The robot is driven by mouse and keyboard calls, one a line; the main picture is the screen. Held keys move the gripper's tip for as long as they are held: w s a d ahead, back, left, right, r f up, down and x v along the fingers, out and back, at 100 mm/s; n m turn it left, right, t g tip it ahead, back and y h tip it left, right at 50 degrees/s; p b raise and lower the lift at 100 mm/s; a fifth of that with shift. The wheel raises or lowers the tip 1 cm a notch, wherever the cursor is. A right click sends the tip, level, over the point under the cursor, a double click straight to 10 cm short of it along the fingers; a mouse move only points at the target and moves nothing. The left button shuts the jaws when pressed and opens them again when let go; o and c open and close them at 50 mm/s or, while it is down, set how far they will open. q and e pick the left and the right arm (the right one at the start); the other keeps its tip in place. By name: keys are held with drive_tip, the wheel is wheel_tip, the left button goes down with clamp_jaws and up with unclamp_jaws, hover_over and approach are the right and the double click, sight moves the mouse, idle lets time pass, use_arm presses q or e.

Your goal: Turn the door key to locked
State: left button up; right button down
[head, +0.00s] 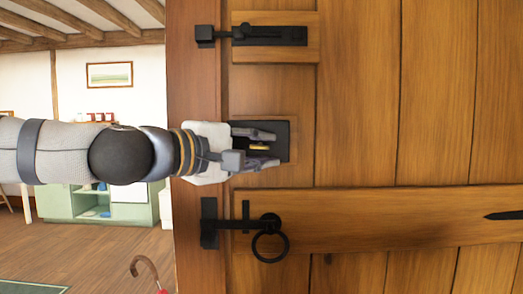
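The brass door key (259,148) shows as a small, roughly horizontal gold bar in front of the black lock plate (283,146) on the wooden door. My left gripper (271,149) reaches in from the left at the lock plate. Its two fingers are apart, one above the key and one below it, with dark gaps seen between them and the key. The rest of the key is hidden by the gripper or too small to make out. My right gripper is not in view.
A black bolt (270,35) sits above the lock. A black latch with a ring handle (269,246) sits below it. A green cabinet (65,204) stands in the room at left, and a curved cane handle (146,264) is near the bottom.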

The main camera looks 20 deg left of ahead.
use_arm(q)
drive_tip(key=shift+s+r, duration=0.1)
drive_tip(key=shift+r, duration=0.1)
clamp_jaws()
drive_tip(key=shift+w+f+n+t+b, duration=0.2)
drive_tip(key=shift+f+n+t+b, duration=0.15)
drive_tip(key=shift+n+b, duration=0.1)
drive_tip(key=shift+s+r, duration=0.25)
drive_tip(key=shift+r, duration=0.15)
unclamp_jaws()
drive_tip(key=v, duration=1.2)
drive_tip(key=shift+a+f, duration=0.1)
